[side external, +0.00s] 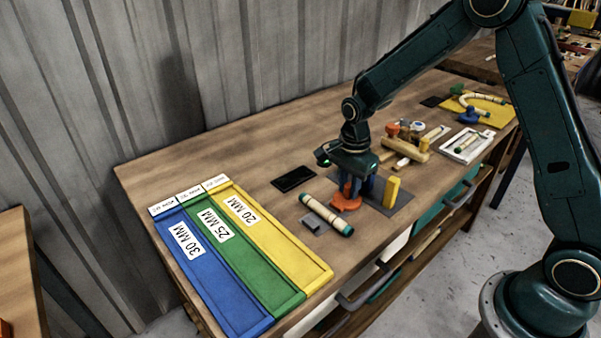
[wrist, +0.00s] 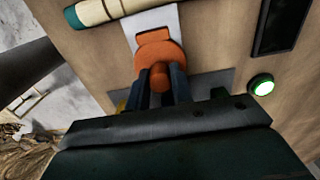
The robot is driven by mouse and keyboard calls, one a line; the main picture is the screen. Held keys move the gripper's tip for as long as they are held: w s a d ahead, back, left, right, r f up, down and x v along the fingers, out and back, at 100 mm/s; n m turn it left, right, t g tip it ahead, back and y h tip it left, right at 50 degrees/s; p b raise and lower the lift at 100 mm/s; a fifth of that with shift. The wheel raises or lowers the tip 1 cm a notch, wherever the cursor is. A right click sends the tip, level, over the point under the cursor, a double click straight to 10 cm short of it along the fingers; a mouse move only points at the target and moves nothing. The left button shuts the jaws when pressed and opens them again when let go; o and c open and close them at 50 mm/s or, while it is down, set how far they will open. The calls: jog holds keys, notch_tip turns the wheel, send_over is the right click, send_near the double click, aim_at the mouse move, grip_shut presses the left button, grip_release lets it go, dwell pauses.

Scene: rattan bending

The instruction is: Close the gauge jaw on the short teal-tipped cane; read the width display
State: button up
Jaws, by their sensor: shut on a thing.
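The short cane (side external: 325,213), cream with teal ends, lies on the worktop across a small grey block (side external: 311,225). Its teal end and part of its length show at the top left of the wrist view (wrist: 104,10). The gauge's orange jaw piece (side external: 346,203) is beside the cane, with a light grey strip between them in the wrist view. My gripper (wrist: 161,82) is shut on the upright orange peg (wrist: 159,74) of that piece. The dark display (side external: 293,178) lies flat behind the cane; I see no digits on it. Contact between jaw and cane is unclear.
Blue (side external: 205,262), green (side external: 245,256) and yellow (side external: 272,237) trays labelled 30, 25 and 20 MM lie at the left. A yellow block (side external: 391,191) stands right of my gripper. A wooden fixture (side external: 405,149) and white tray (side external: 467,146) are further right. A green light (wrist: 262,85) glows.

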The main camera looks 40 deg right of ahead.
jog(key=shift+a, duration=2.65)
jog(key=o, duration=0.8)
jog(key=shift+d, duration=0.1)
jog(key=shift+r, duration=0.15)
jog(key=shift+r, duration=6.8)
